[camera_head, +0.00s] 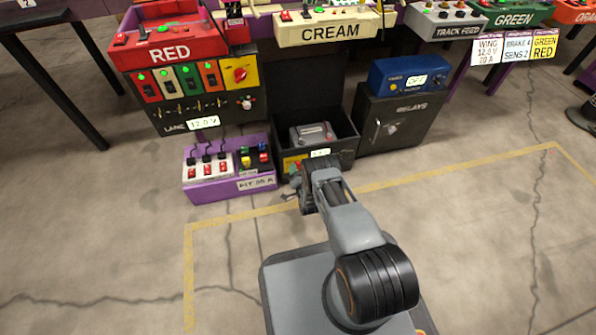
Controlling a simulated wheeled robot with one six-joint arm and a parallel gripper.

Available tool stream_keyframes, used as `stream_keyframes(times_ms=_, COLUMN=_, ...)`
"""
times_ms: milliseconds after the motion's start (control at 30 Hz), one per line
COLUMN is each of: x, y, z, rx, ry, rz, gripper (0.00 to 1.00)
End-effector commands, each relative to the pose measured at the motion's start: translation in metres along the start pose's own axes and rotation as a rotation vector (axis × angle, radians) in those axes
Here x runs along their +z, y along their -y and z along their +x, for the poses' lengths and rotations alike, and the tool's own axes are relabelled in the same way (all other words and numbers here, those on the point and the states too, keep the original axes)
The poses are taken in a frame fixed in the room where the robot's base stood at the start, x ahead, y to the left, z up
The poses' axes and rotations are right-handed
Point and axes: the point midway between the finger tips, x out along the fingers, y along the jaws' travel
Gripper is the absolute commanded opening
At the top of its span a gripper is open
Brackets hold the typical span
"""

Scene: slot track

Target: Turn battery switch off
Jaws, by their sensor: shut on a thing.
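A black open-topped box (346,149) stands on the floor at the middle, with a grey battery (313,134) inside. Its front carries a small yellow panel (289,163) with red on it, at the left, which looks like the battery switch. My gripper (293,183) is at this panel, low in front of the box. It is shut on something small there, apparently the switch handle. My gripper and wrist hide most of the panel and the box front, so the handle's angle cannot be told. A small lit display (320,153) on the box front is partly covered and unreadable.
A purple switch box (222,195) stands close on the left. A dark relay cabinet (402,118) with a blue unit (407,78) on top stands on the right. The red station (168,55) has another red knob on yellow (240,73). Floor in front is clear.

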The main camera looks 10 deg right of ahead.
Motion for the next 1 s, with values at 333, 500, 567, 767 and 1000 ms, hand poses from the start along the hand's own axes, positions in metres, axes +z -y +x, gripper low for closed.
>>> stream_keyframes(times_ms=333, x=0.0, y=0.0, z=0.0, rx=0.0, ry=0.001, rz=0.0, gripper=0.79)
stream_keyframes(times_ms=500, x=0.0, y=0.0, z=-0.001, rx=0.0, ry=0.001, rz=0.0, gripper=0.79)
stream_keyframes(times_ms=567, x=0.0, y=0.0, z=-0.002, rx=0.001, ry=0.001, rz=0.0, gripper=0.79)
stream_keyframes(times_ms=767, x=-0.002, y=0.002, z=-0.027, rx=0.003, ry=0.003, rz=0.0, gripper=0.79)
stream_keyframes(times_ms=1000, x=-0.002, y=0.002, z=-0.078, rx=0.004, ry=0.004, rz=0.0, gripper=0.79)
